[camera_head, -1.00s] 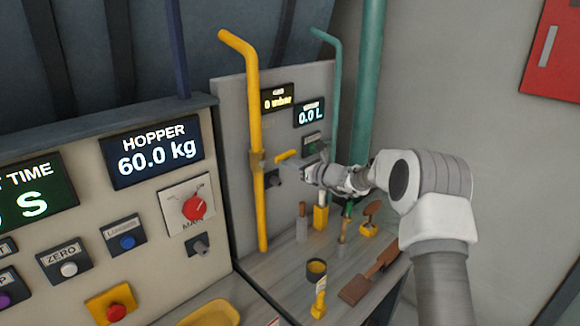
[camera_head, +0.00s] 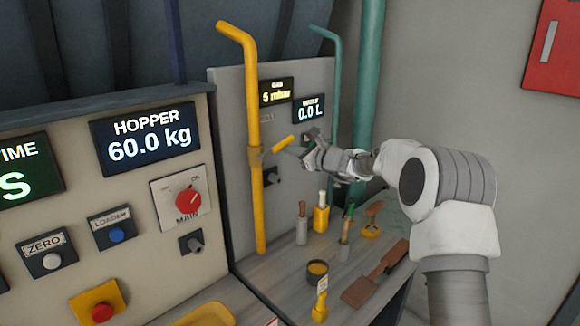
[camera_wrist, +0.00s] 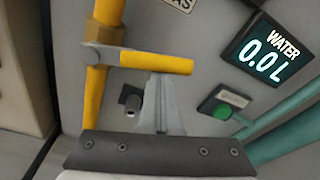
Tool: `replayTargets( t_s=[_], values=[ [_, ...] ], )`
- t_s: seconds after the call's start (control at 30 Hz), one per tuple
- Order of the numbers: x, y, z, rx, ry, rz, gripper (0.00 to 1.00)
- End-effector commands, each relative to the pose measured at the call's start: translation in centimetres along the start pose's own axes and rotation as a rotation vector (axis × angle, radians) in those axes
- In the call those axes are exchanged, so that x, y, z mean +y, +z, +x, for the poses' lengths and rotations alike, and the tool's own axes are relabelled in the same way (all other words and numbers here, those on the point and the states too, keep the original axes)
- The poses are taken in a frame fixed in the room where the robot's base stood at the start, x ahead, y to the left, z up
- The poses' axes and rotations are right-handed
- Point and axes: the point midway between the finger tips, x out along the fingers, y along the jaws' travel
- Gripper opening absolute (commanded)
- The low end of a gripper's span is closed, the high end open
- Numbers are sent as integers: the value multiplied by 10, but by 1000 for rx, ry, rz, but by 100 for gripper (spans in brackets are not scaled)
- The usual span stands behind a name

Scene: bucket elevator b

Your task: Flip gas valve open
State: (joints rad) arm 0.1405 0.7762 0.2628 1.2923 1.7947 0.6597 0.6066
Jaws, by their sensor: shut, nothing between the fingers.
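The gas valve handle (camera_head: 283,143) is a short yellow lever on the vertical yellow gas pipe (camera_head: 254,190). In the head view it points right and slightly up from the pipe. In the wrist view the yellow lever (camera_wrist: 157,63) lies nearly level, to the right of the pipe. My gripper (camera_wrist: 163,78) is shut with nothing in it. Its fingertips are right under the lever's underside and seem to touch it. In the head view my gripper (camera_head: 303,152) is just right of the lever. The gas display (camera_head: 276,91) reads 5 mbar.
The water display (camera_head: 308,109) reads 0.0 L. A green button (camera_wrist: 222,111) and a teal pipe (camera_head: 336,90) are to the right. A dark grey knob (camera_wrist: 130,105) sits under the lever.

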Motion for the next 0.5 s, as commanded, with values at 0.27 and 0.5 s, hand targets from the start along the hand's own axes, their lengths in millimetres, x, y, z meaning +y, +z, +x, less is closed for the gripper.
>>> replayTargets(
  t_s=[0.27,0.5],
  values=[
    [1,14,-2,-6,-36,-245,0],
    [3,33,-4,-7,-67,-468,0]
  ],
)
